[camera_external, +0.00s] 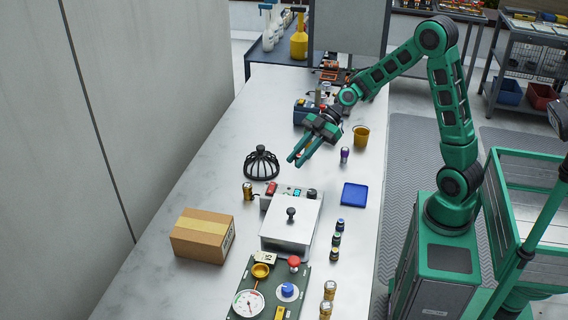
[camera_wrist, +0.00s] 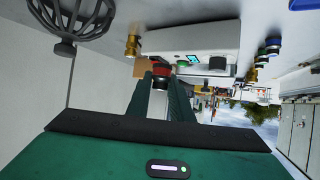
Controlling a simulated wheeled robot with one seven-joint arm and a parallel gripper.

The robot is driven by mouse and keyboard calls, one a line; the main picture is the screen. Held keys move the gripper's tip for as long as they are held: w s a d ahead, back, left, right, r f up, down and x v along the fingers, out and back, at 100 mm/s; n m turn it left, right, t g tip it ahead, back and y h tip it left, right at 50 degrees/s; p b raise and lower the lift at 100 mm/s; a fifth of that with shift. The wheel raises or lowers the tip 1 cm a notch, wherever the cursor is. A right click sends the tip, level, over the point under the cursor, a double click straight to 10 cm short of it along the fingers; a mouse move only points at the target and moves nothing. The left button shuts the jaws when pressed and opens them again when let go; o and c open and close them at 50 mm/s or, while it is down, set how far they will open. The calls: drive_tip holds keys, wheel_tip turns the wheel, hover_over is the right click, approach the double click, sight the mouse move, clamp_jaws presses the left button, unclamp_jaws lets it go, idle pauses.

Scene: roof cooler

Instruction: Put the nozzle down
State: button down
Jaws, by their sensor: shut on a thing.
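My gripper (camera_external: 299,154) is over the far part of the white worktop, above its surface, pointing down and to the left. In the wrist view my two fingers (camera_wrist: 160,84) close on a small dark and red piece, which I take as the nozzle (camera_wrist: 160,74). Its shape is mostly hidden by the fingers, and the red part of the white device lies about in line behind it. In the outside view the nozzle is too small to make out clearly.
A black domed cage (camera_external: 262,163) stands left of my gripper. The white device (camera_external: 290,222), a blue tray (camera_external: 354,195), a purple-topped bottle (camera_external: 345,155), a yellow cup (camera_external: 361,135) and a cardboard box (camera_external: 203,236) are around it. Bare worktop shows between the cage and bottle.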

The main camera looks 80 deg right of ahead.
drive_tip(key=w+a, duration=0.4)
drive_tip(key=a, duration=0.1)
drive_tip(key=w+a+r, duration=0.1)
drive_tip(key=w+a, duration=0.2)
drive_tip(key=shift+a, duration=0.25)
drive_tip(key=w+a+r, duration=0.3)
drive_tip(key=a, duration=0.7)
drive_tip(key=w+a+r, duration=0.2)
drive_tip(key=a+r, duration=0.1)
drive_tip(key=a, duration=0.7)
drive_tip(key=w+a+r, duration=0.2)
drive_tip(key=w+a, duration=0.1)
drive_tip(key=a, duration=0.7)
hover_over(194, 222)
wheel_tip(194, 222, down, 6)
drive_tip(key=shift+f, duration=2.2)
drive_tip(key=c, duration=1.6)
unclamp_jaws()
drive_tip(key=shift+o, duration=0.2)
